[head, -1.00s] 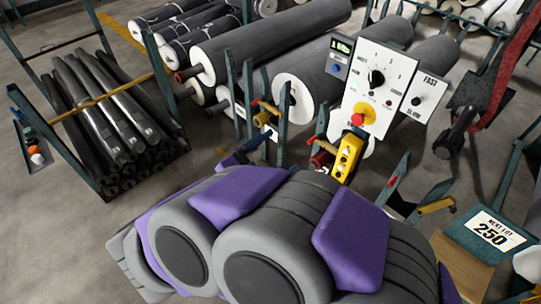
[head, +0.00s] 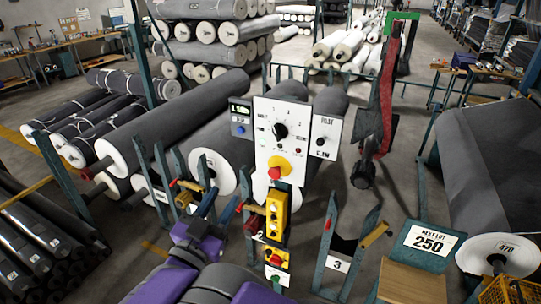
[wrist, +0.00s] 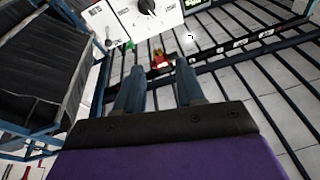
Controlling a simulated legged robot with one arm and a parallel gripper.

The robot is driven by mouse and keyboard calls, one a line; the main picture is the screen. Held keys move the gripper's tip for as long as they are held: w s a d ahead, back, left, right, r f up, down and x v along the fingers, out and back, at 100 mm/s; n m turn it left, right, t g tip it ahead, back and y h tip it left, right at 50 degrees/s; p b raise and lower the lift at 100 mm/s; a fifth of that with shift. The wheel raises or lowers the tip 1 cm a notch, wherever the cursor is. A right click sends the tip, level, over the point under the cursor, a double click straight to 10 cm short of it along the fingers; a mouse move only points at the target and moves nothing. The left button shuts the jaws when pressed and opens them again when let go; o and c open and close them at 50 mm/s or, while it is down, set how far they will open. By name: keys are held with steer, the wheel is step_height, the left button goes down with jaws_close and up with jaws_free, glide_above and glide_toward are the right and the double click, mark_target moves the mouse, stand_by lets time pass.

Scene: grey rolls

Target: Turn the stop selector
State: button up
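A white control panel (head: 262,160) stands upright near the middle of the head view. It carries a large black knob (head: 280,131) with marks around it, which looks like the stop selector. A red button on a yellow plate (head: 275,172) sits below the knob. In the wrist view the black knob (wrist: 148,6) shows at the top edge, partly cut off. My gripper (wrist: 159,85) has its two blue-grey fingers apart, with nothing between them. It is below the panel and apart from the knob.
A smaller panel with a FAST/SLOW knob (head: 322,141) adjoins on the right, and a small display box (head: 240,117) on the left. A yellow pendant (head: 276,214) hangs below the panel. Grey rolls (head: 185,110) lie left and behind. Blue posts stand around the panel.

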mark_target(276, 137)
steer(key=w+d+f+n+t+y+b, duration=0.1)
steer(key=w+d+f+n+t+b, duration=0.1)
steer(key=w+d+f+n+b, duration=0.35)
steer(key=shift+n, duration=0.85)
steer(key=x, duration=1.3)
steer(key=p+x, duration=0.1)
steer(key=x, duration=0.6)
steer(key=shift+w+a+f, duration=0.1)
steer(key=shift+a+f, duration=0.05)
steer(key=shift+f, duration=0.2)
steer(key=shift+c, duration=0.4)
jaws_close()
